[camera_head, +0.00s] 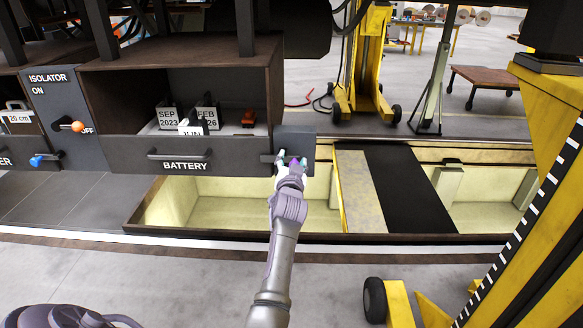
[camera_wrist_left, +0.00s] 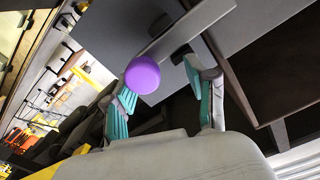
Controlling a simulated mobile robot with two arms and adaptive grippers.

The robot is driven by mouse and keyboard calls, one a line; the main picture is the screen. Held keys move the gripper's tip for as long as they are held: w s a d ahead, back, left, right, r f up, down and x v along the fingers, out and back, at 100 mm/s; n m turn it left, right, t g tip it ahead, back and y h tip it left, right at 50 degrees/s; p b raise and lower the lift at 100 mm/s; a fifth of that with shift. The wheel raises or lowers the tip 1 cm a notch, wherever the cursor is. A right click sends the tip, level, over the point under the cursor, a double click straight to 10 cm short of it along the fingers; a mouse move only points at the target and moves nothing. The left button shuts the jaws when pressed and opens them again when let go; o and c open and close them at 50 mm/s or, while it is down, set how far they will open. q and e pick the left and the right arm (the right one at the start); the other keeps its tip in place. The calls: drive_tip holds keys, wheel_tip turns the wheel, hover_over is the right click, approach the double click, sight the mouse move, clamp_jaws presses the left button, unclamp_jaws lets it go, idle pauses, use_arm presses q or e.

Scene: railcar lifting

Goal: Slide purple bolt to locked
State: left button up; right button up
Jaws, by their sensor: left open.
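The purple bolt shows as a round purple knob (camera_wrist_left: 142,75) in the left wrist view, in front of a grey plate. In the head view only a small purple patch of it (camera_head: 296,162) shows at my gripper, by the grey plate (camera_head: 297,142) at the right end of the battery drawer. My left gripper (camera_head: 291,160) is open at the knob. In the left wrist view its teal fingers (camera_wrist_left: 158,80) are spread, with the knob between them, closer to the left finger. Contact cannot be told. The bolt's shaft is mostly hidden. My right gripper is not in view.
The battery drawer (camera_head: 222,164) with a bar handle and date cards is left of my gripper. An isolator panel (camera_head: 57,95) with an orange-knobbed lever is further left. A pit (camera_head: 240,212) lies below. A yellow lifting column (camera_head: 540,170) stands at right.

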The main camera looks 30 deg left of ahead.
sight(290, 164)
use_arm(q)
drive_tip(key=r, duration=0.8)
drive_tip(key=shift+s+a, duration=0.15)
drive_tip(key=shift+a, duration=0.2)
drive_tip(key=shift+f, duration=0.1)
